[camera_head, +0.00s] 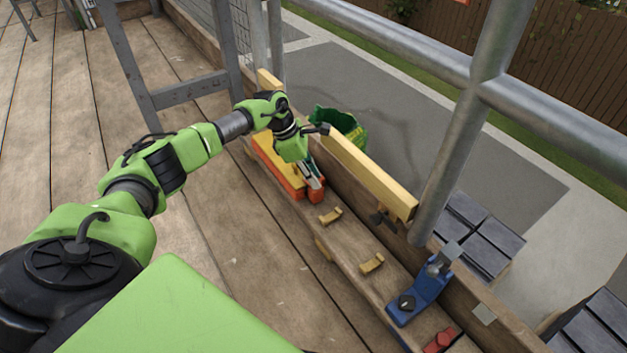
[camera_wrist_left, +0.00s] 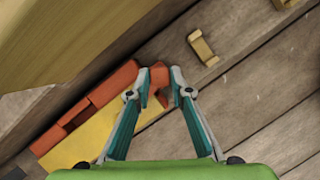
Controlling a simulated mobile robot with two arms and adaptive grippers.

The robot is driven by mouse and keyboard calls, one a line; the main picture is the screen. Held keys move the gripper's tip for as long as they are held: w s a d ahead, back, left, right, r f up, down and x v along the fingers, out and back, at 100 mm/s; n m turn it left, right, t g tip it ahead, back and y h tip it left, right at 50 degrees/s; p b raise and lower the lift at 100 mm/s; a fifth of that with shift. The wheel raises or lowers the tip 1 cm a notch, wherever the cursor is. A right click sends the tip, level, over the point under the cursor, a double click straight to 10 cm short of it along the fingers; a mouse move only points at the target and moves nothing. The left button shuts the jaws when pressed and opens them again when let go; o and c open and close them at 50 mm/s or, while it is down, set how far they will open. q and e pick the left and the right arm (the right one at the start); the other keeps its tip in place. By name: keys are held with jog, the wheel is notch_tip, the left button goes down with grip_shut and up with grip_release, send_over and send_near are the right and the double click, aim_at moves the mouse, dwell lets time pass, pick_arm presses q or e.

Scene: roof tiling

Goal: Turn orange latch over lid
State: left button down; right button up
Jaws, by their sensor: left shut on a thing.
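An orange box with a yellow lid (camera_head: 270,153) sits on the wooden ledge. In the left wrist view the yellow lid (camera_wrist_left: 85,137) lies beside the orange rim (camera_wrist_left: 95,103). The orange latch (camera_head: 316,195) is at the near end of the box, and it shows between the fingertips in the left wrist view (camera_wrist_left: 158,78). My left gripper (camera_head: 313,182) reaches down over that end, its fingers shut on the orange latch (camera_wrist_left: 160,90). The fingers hide part of the latch. My right gripper is not in view.
A long timber rail (camera_head: 365,175) runs close beside the box. Yellow brackets (camera_head: 372,263) and a blue tool (camera_head: 420,295) lie along the ledge to the right. A metal scaffold post (camera_head: 465,140) stands beyond. The plank deck (camera_head: 245,245) is clear in front.

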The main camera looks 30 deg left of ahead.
pick_arm(q)
jog(key=shift+a+f+m+g+b, duration=0.1)
jog(key=shift+m+g+b, duration=0.3)
jog(key=shift+m+b, duration=0.5)
jog(key=shift+m, duration=0.3)
jog(key=c, duration=1.8)
grip_release()
jog(key=v, duration=1.2)
jog(key=shift+w+a, duration=0.1)
jog(key=shift+a, duration=0.05)
